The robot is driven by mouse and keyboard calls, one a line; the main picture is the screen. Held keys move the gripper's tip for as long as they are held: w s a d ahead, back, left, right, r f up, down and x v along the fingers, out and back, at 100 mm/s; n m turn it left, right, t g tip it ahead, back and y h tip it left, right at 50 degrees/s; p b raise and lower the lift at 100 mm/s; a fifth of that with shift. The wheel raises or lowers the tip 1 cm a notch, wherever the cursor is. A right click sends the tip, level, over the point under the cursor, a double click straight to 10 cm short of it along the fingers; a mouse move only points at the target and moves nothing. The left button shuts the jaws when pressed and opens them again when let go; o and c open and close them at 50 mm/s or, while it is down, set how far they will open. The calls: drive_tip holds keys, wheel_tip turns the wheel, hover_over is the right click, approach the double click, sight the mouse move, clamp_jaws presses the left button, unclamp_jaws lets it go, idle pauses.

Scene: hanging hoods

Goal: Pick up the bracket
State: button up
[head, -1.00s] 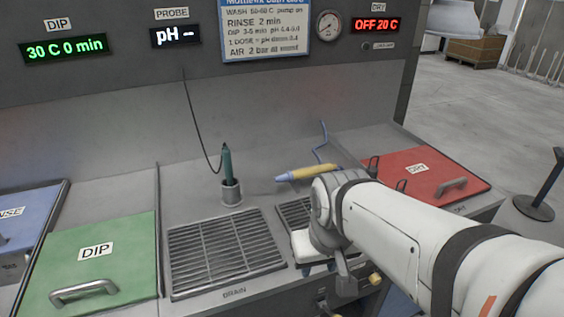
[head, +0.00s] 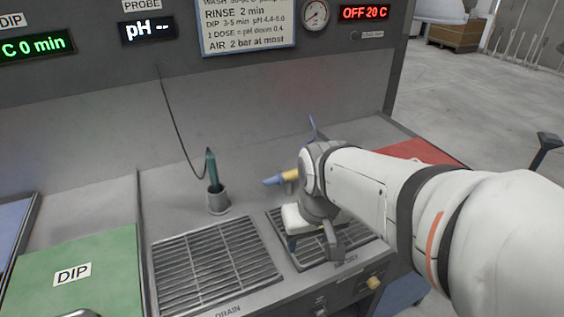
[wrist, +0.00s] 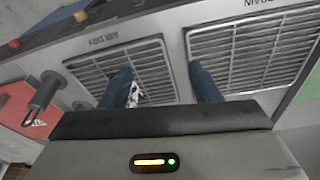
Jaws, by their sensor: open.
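My gripper (wrist: 160,74) is open in the wrist view, with its two blue fingers apart over the slotted racks. A small shiny piece (wrist: 134,93), perhaps the bracket, shows just beside the left finger, over the rack. It is partly hidden by the finger and my gripper body, so its shape is unclear. In the head view my gripper (head: 312,240) is low over the right rack (head: 284,228). My arm covers part of that rack, and no bracket can be made out there.
The left drain rack (head: 215,270) is bare. A teal probe (head: 212,170) stands in a grey cup (head: 217,201). A yellow and blue tool (head: 274,180) is just behind my gripper. The green DIP lid (head: 100,255) is left; the red lid (head: 415,151) is right.

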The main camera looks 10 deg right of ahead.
drive_tip(key=o, duration=0.4)
drive_tip(key=w+d+r+g+p, duration=0.1)
drive_tip(key=w+d+p, duration=0.1)
drive_tip(key=w, duration=0.7)
drive_tip(key=shift+d+n+p, duration=0.4)
drive_tip(key=shift+d, duration=0.35)
drive_tip(key=shift+n+g, duration=0.5)
drive_tip(key=shift+g, duration=0.1)
drive_tip(key=w+d+f, duration=0.1)
drive_tip(key=w, duration=0.1)
drive_tip(key=w+d+f+p, duration=0.1)
drive_tip(key=w+d+f, duration=0.1)
drive_tip(key=w, duration=0.1)
drive_tip(key=w+d+f+p, duration=0.1)
drive_tip(key=w+d, duration=0.1)
drive_tip(key=w, duration=0.1)
drive_tip(key=shift+w+d+f, duration=0.2)
drive_tip(key=shift+d+f, duration=0.05)
drive_tip(key=shift+w+d+f+p, duration=0.1)
drive_tip(key=shift+f+p, duration=0.35)
drive_tip(key=shift+f, duration=1.3)
drive_tip(key=shift+d+f+p, duration=0.1)
drive_tip(key=shift+f+p, duration=0.3)
drive_tip(key=shift+f, duration=1.3)
